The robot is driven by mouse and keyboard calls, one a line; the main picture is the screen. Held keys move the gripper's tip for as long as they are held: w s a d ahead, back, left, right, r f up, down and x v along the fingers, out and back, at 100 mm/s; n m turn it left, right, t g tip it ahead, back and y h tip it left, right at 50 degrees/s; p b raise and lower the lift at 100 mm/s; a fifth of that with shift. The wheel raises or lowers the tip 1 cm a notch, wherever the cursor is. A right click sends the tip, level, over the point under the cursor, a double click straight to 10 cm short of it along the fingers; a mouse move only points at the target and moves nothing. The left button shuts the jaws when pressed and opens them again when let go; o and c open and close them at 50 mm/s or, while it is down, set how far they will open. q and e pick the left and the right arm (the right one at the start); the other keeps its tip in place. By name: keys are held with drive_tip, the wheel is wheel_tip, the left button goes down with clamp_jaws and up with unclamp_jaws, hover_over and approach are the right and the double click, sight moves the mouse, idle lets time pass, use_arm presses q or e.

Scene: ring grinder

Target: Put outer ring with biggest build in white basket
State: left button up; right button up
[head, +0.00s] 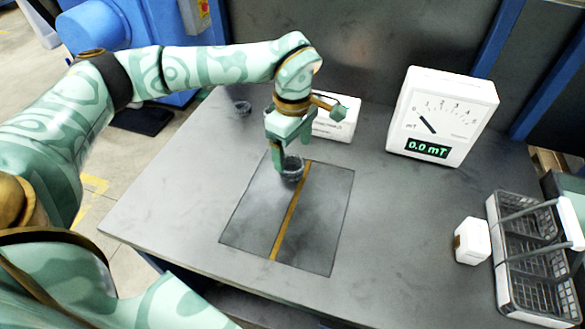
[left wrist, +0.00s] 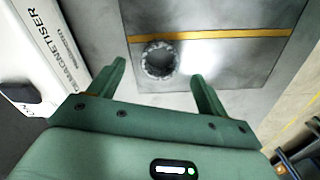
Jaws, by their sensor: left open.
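A dark, rough-edged ring (head: 292,172) lies on the dark marked panel near its yellow stripe. It also shows in the left wrist view (left wrist: 160,60), ahead of the fingers. A second dark ring (head: 243,106) sits at the back left of the table. My left gripper (head: 289,156) is open and points down just over the nearer ring. In the left wrist view its fingertips (left wrist: 159,72) stand apart on either side of it, without visible contact. The white basket (head: 503,283), with grey wire mesh, stands at the far right. My right gripper is out of view.
A white demagnetiser box (head: 340,119) stands just behind my left gripper. A white meter (head: 443,115) reading 0.0 mT stands at the back right. A small white box (head: 472,240) stands left of the basket. The table between panel and small box is clear.

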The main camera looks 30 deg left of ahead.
sight(292, 160)
use_arm(q)
wheel_tip(292, 160, down, 5)
drive_tip(key=shift+a+r+b, duration=0.1)
drive_tip(key=shift+a+b, duration=0.05)
drive_tip(key=shift+b, duration=0.7)
drive_tip(key=shift+r, duration=0.1)
drive_tip(key=shift+c, duration=0.4)
drive_tip(key=c, duration=1.2)
drive_tip(key=shift+s, duration=0.1)
drive_tip(key=shift+r, duration=0.1)
